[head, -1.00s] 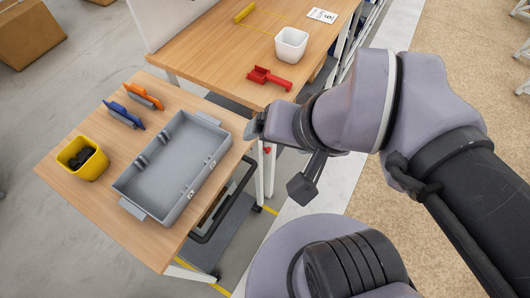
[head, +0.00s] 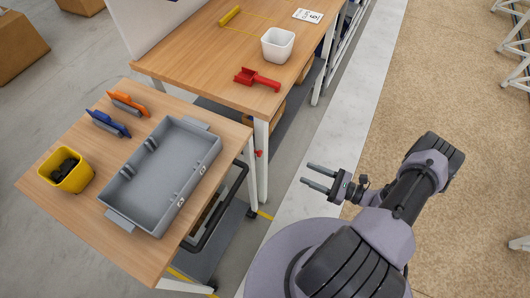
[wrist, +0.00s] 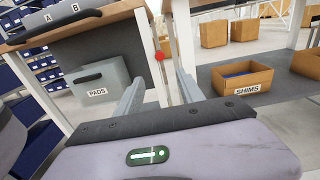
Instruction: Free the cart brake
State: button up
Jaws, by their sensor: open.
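The cart (head: 85,215) has a wooden top and stands at the left in the head view. A small red knob (head: 258,153), apparently the brake handle, shows beside the cart's far right corner, near a white bench leg. The red knob (wrist: 159,56) also shows in the wrist view, beyond the fingers and roughly between them. My gripper (head: 308,174) is open and empty, to the right of the cart and apart from the knob. Its two fingers (wrist: 160,82) point toward the knob in the wrist view. How the knob's lever is set is too small to tell.
A grey tray (head: 133,217), a yellow bin (head: 74,180), and blue and orange tools stand on the cart. The workbench (head: 190,62) behind holds a red scoop (head: 257,79) and white tub (head: 277,45). A PADS bin (wrist: 98,82) and SHIMS box (wrist: 240,78) sit on lower shelves.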

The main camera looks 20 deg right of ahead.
aim_at(261, 154)
jog(key=b+x, duration=0.3)
jog(key=x, duration=1.4)
jog(key=shift+w+a+f, duration=0.1)
jog(key=shift+a+f, duration=0.05)
jog(key=shift+a, duration=0.05)
jog(key=shift+c, duration=0.3)
grip_shut()
